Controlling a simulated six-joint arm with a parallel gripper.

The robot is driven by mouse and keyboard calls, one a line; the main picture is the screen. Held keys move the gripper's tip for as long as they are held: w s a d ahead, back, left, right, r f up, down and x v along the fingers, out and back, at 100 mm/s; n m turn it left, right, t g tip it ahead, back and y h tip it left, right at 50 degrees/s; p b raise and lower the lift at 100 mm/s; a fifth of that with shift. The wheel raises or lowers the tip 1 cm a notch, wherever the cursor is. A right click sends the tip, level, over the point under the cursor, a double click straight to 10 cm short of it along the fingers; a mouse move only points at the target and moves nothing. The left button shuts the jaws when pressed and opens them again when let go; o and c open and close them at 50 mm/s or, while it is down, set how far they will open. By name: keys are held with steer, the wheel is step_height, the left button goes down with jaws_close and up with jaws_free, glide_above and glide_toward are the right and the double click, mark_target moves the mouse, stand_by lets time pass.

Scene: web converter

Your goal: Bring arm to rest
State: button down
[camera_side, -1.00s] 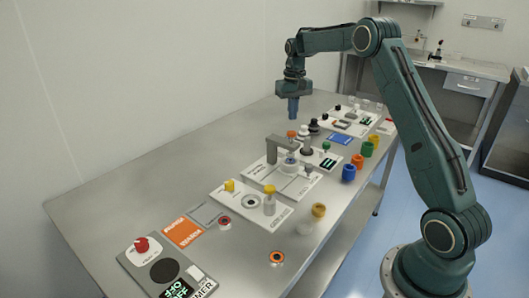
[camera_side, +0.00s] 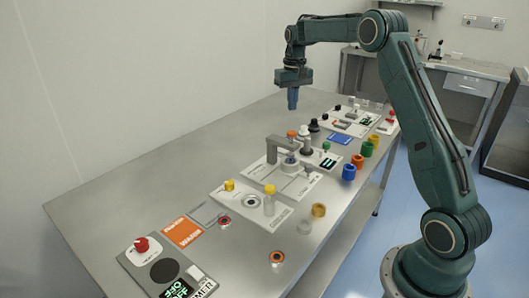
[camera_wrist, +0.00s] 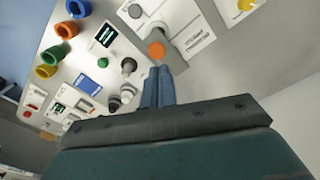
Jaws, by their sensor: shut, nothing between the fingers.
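My gripper (camera_side: 293,99) hangs pointing down above the far part of the steel table (camera_side: 130,190), in free air and apart from everything on it. Its blue fingers are shut together with nothing between them. In the wrist view the closed fingers (camera_wrist: 158,85) point toward an orange-capped piece (camera_wrist: 156,50), with a gap I cannot measure. In the side view my arm reaches from its base at the right, over the table.
A white station with a grey bracket (camera_side: 272,147) stands mid-table below my gripper. Blue, green, orange and yellow cups (camera_side: 349,172) line the right edge. A panel with a red knob (camera_side: 141,244) is at the near left. The table's left side is clear.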

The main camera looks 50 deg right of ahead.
steer(key=s+a+r+n+t, duration=0.1)
steer(key=s+a+r, duration=0.5)
steer(key=a, duration=0.2)
steer(key=s+a+r+n+t, duration=0.2)
steer(key=s+a+r, duration=0.35)
steer(key=a, duration=0.25)
steer(key=s+a+f+n+t, duration=0.1)
steer(key=s+a, duration=0.4)
steer(key=s, duration=0.5)
steer(key=s+a+f+n+t, duration=0.1)
steer(key=s+a+f, duration=0.3)
steer(key=s, duration=0.6)
steer(key=shift+s+a+n, duration=0.2)
steer(key=shift+a+n, duration=0.2)
steer(key=shift+a, duration=0.3)
